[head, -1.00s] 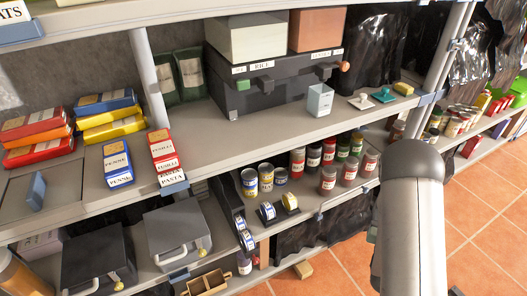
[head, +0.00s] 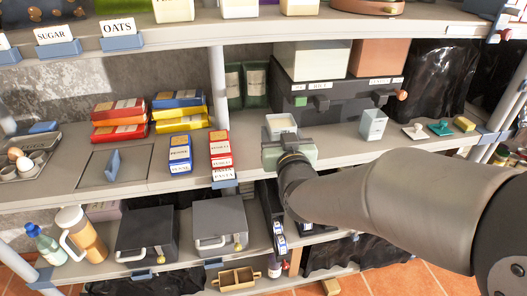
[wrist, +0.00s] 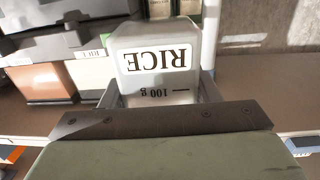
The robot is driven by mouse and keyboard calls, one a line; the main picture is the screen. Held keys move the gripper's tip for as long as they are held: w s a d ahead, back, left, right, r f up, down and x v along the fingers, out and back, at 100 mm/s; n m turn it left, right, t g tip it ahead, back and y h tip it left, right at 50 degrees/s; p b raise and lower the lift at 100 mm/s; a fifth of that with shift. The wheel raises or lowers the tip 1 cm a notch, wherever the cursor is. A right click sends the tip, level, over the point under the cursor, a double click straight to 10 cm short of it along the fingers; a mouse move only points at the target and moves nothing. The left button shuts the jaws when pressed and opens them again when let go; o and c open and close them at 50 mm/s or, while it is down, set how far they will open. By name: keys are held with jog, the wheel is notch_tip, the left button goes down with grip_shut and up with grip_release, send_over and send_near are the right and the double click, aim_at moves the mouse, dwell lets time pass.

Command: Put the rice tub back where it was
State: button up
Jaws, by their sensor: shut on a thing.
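The rice tub (wrist: 155,60) is white, with RICE and 100 g on its face; the lettering is upside down in the wrist view. My gripper (wrist: 158,92) is shut on it, one finger on each side. In the head view the tub (head: 282,124) is at the end of my arm, in front of the middle shelf (head: 340,149); my gripper (head: 287,142) hides its lower part. I cannot tell whether the tub touches the shelf. A RICE label (head: 320,86) is on the black case (head: 345,105), under a pale box (head: 312,60).
A copper box (head: 378,57) also stands on the case. A pale blue-grey carton (head: 373,124) is right of my gripper; pasta boxes (head: 220,148) are left. The top shelf (head: 180,36) has SUGAR (head: 53,35) and OATS (head: 117,29) labels. Grey cases (head: 219,222) are below.

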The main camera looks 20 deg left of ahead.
aim_at(275, 134)
jog(key=shift+s+a+r+n+y, duration=0.15)
jog(key=shift+s+a+r, duration=0.25)
jog(key=shift+r, duration=0.15)
jog(key=shift+s+a+r+n+y, duration=0.15)
jog(key=shift+s+a+r, duration=0.2)
jog(key=shift+r, duration=0.2)
jog(key=w+a+f+p, duration=0.1)
jog(key=w+a+f, duration=0.1)
jog(key=w+f, duration=0.1)
jog(key=w+a+f+p, duration=0.1)
jog(key=w+a+f, duration=0.1)
jog(key=w, duration=0.3)
jog(key=w+a+f+p, duration=0.1)
jog(key=w+a+f, duration=0.1)
jog(key=w+f, duration=0.1)
jog(key=shift+w+f, duration=0.4)
jog(key=shift+f, duration=0.25)
jog(key=f, duration=0.1)
jog(key=f+p, duration=0.1)
jog(key=f, duration=0.1)
jog(key=shift+w+a, duration=0.15)
jog(key=shift+w, duration=0.05)
jog(key=shift+f, duration=0.25)
jog(key=shift+f, duration=0.15)
jog(key=o, duration=1.3)
jog(key=shift+c, duration=0.2)
